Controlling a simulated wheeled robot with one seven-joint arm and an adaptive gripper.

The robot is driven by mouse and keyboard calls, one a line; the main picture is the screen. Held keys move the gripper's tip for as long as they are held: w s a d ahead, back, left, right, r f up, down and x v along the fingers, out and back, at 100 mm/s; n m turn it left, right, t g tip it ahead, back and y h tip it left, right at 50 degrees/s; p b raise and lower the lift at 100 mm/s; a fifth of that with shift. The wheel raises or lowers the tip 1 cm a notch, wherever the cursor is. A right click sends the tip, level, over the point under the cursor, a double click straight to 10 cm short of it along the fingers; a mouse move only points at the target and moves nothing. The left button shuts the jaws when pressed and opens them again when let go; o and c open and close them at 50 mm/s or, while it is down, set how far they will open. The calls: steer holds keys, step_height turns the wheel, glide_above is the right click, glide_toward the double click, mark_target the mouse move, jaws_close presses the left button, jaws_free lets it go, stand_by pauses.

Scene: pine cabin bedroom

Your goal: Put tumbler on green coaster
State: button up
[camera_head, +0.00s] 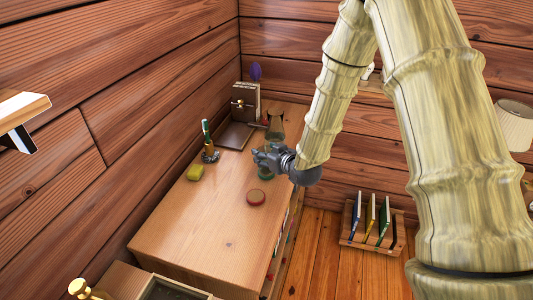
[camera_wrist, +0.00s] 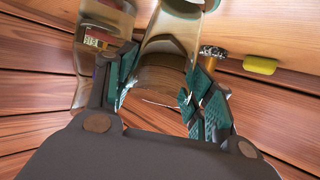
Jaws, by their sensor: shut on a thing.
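My gripper (camera_head: 268,158) is above the right side of the wooden cabinet top. In the wrist view its fingers (camera_wrist: 165,100) are shut on a clear tumbler (camera_wrist: 168,45), one finger on each side. The tumbler reaches from the fingers toward the cabinet top. A dark green patch (camera_wrist: 183,6) shows at its far end and may be the green coaster; I cannot tell whether they touch. In the head view a greenish thing (camera_head: 264,173) shows just below my gripper, partly hidden.
A yellow sponge (camera_head: 195,172) and a holder with a green-handled item (camera_head: 209,153) stand left of my gripper. A glass vessel (camera_head: 275,127) stands behind it, and a brown box (camera_head: 244,102) at the back. The cabinet's front-left top (camera_head: 205,230) is clear.

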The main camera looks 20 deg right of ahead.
steer(key=o, duration=1.1)
steer(key=shift+f, duration=0.1)
steer(key=b+v, duration=0.1)
steer(key=v, duration=1.1)
steer(key=shift+b, duration=0.35)
